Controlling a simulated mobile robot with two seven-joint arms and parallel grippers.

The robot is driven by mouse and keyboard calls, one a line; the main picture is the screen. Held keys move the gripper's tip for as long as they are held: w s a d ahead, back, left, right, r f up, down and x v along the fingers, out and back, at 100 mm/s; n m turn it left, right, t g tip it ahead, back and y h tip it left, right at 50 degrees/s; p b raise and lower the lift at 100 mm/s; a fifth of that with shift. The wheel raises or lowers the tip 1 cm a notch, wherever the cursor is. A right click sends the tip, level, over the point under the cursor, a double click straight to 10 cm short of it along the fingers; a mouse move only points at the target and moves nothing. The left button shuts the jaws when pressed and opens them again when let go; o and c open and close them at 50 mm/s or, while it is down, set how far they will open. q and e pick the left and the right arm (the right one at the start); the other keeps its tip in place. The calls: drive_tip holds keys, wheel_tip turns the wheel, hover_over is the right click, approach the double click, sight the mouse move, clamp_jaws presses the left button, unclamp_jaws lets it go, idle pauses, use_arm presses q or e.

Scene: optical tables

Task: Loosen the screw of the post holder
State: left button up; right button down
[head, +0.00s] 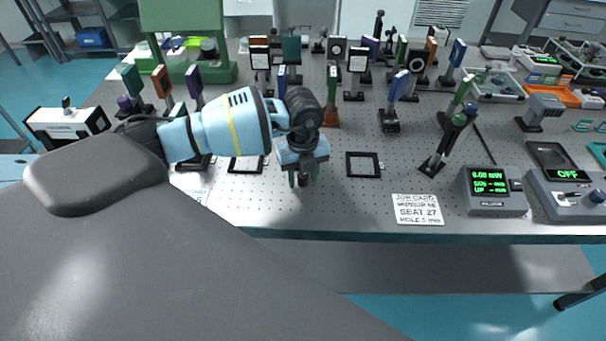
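My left gripper (302,178) points down close over the front middle of the perforated optical table (345,208). Its light blue body hides most of what is under it. A small dark part shows at its fingertips, and I cannot tell whether it is a post holder, its screw or a finger. I cannot tell how far the fingers are apart. Several posts with mounts stand on the table, among them an orange-based one (331,117) just behind the gripper and a blue one (392,108) to its right. No screw shows clearly. My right gripper is not in view.
A black square frame (363,165) lies right of the gripper, and another (245,165) lies left. A job card (417,209) is near the front edge. A power meter (490,190) and a controller reading OFF (568,190) stand at right. Posts crowd the back.

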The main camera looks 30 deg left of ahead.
sight(303, 175)
use_arm(q)
drive_tip(key=c, duration=0.8)
drive_tip(key=shift+m, duration=0.8)
drive_tip(key=shift+c, duration=0.2)
drive_tip(key=o, duration=1)
drive_tip(key=shift+r+p, duration=0.3)
drive_tip(key=shift+r, duration=3.65)
